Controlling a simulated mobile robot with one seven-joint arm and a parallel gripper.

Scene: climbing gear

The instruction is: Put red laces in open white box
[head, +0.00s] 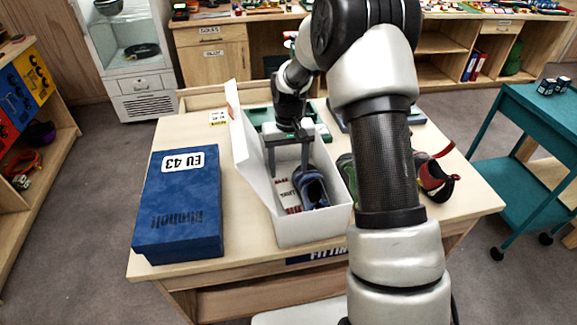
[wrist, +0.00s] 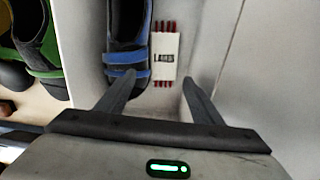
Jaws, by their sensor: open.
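The open white box (head: 312,231) stands on the table with its lid raised on the left. The red laces (head: 288,196), on a white card, lie inside the box beside a blue shoe (head: 311,188). In the wrist view the laces (wrist: 165,55) show whole, between the blue shoe (wrist: 126,50) and a pale box wall (wrist: 211,40). My gripper (head: 289,173) is over the box opening, fingers pointing down. It is open and empty, its fingertips (wrist: 160,77) spread apart near the laces' lower end. Whether the fingertips are below the rim is hard to tell.
A closed blue shoe box (head: 180,205) marked EU 43 stands left of the white box. A red and black shoe (head: 435,178) and a partly hidden green one (head: 346,170) are at right. A teal cart (head: 535,125) stands beyond the table's right side.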

